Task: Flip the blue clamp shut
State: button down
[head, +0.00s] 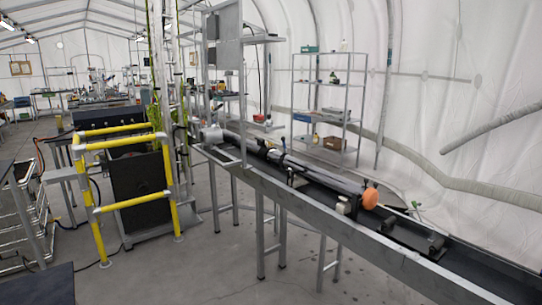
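I cannot make out a blue clamp for certain in the head view. A long grey tube (325,176) lies along a dark channel bench (275,190), with an orange round cap (370,198) at its near end. Small dark fittings (296,177) sit around or beside the tube; their colour and whether they are open or shut are too small to tell. My gripper is not in view.
Yellow railings (98,207) stand left of the bench around a dark panel (138,190). A wire shelf (328,100) stands behind the bench by the white tent wall. The grey floor (225,270) in front is open, apart from bench legs.

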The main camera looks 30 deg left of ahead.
aim_at(283, 139)
jog(key=u, duration=0.75)
jog(key=i, duration=0.9)
jog(key=u, duration=0.55)
jog(key=k, duration=1.3)
jog(key=i, duration=1.8)
jog(key=u, duration=0.6)
